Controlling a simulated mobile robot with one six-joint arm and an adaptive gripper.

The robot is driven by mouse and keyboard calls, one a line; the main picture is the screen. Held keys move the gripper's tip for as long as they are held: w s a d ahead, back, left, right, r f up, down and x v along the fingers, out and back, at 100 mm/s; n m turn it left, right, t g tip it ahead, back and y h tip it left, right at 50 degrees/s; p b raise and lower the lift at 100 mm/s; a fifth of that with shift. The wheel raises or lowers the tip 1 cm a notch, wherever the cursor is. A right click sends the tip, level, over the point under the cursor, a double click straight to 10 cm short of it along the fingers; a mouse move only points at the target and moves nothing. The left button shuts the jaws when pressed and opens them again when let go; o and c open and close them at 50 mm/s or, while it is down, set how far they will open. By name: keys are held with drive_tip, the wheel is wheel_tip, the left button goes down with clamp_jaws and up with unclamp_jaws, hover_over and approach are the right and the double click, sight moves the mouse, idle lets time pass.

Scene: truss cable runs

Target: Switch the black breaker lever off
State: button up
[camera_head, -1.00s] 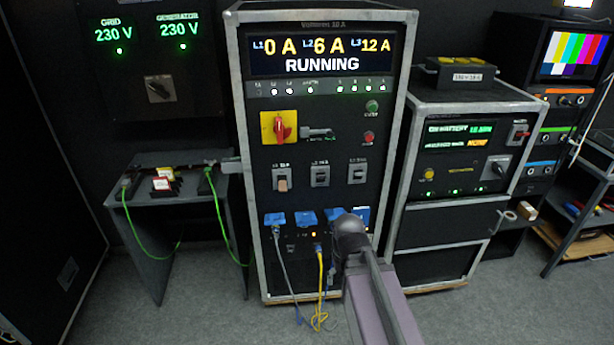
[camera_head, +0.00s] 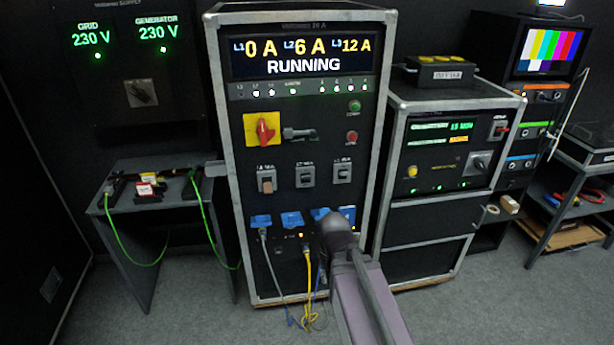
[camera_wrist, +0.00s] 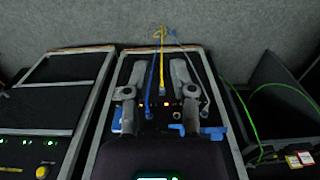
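The tall power cabinet (camera_head: 222,110) stands in the middle of the head view, with "RUNNING" on its display. Three breakers sit in a row on its front: the left one (camera_head: 267,182) has a tan lever, and the middle (camera_head: 305,176) and right (camera_head: 342,172) ones look grey to dark. I cannot tell for certain which lever is the black one. My gripper (camera_wrist: 158,72) shows in the wrist view with two fingers apart and nothing between them. It is over the cabinet's lower front, where cables hang. In the head view my arm hides it.
A red rotary switch on a yellow plate (camera_head: 262,130) and a dark handle (camera_head: 299,134) sit above the breakers. Blue sockets (camera_head: 291,219) with cables are below them. A battery cabinet (camera_head: 392,190) stands close on the right, a small table (camera_head: 120,208) on the left.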

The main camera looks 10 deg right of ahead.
sight(306, 178)
drive_tip(key=w+r+t+p, duration=0.1)
drive_tip(key=w+r+p, duration=0.1)
drive_tip(key=w, duration=0.4)
drive_tip(key=w+r+t+p, duration=0.1)
drive_tip(key=w+r, duration=0.1)
drive_tip(key=w, duration=0.4)
drive_tip(key=w+r+t+p, duration=0.2)
drive_tip(key=w+r, duration=0.1)
drive_tip(key=w, duration=0.4)
drive_tip(key=shift+d+p, duration=0.2)
drive_tip(key=shift+p, duration=0.1)
clamp_jaws()
drive_tip(key=w+r+t+p, duration=0.2)
drive_tip(key=w+r, duration=0.3)
drive_tip(key=w, duration=0.4)
drive_tip(key=w+r+t+p, duration=0.3)
drive_tip(key=w+r, duration=0.1)
drive_tip(key=w, duration=0.5)
drive_tip(key=shift+w+d+r, duration=0.3)
drive_tip(key=shift+d+r, duration=0.05)
drive_tip(key=shift+d, duration=0.1)
drive_tip(key=shift+w+f, duration=0.1)
drive_tip(key=shift+f, duration=0.05)
